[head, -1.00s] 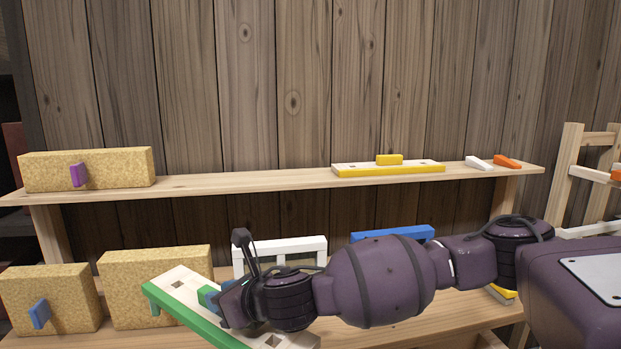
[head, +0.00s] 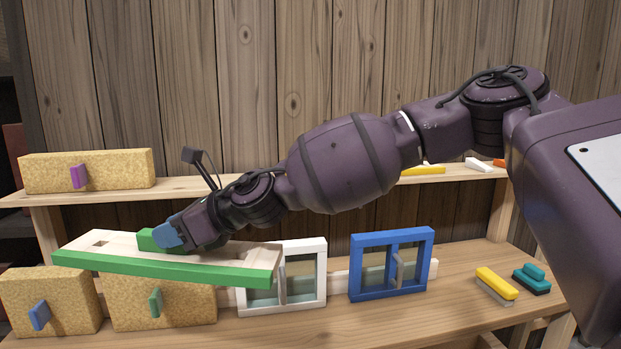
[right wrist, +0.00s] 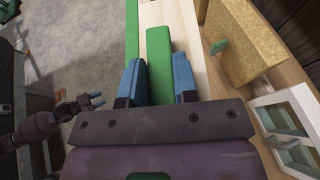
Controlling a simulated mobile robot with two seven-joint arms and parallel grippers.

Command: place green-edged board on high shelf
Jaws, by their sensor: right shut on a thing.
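The green-edged board (head: 165,270) is pale wood with a green front edge and a green block handle (head: 148,240) on top. My right gripper (head: 170,236) is shut on this handle. The board hangs nearly level over the lower shelf, in front of the high shelf (head: 190,186) and a little below it. In the right wrist view the handle (right wrist: 159,65) lies between the two blue fingers. My left gripper (right wrist: 94,101) shows only in the right wrist view, low over the floor at the left, with its fingers apart and empty.
The high shelf bears a cork block (head: 115,170) at left and a yellow-edged board (head: 424,170) at right, partly behind my arm. Its middle looks clear. Cork blocks, a white window frame (head: 318,295) and a blue one (head: 390,292) stand on the lower shelf.

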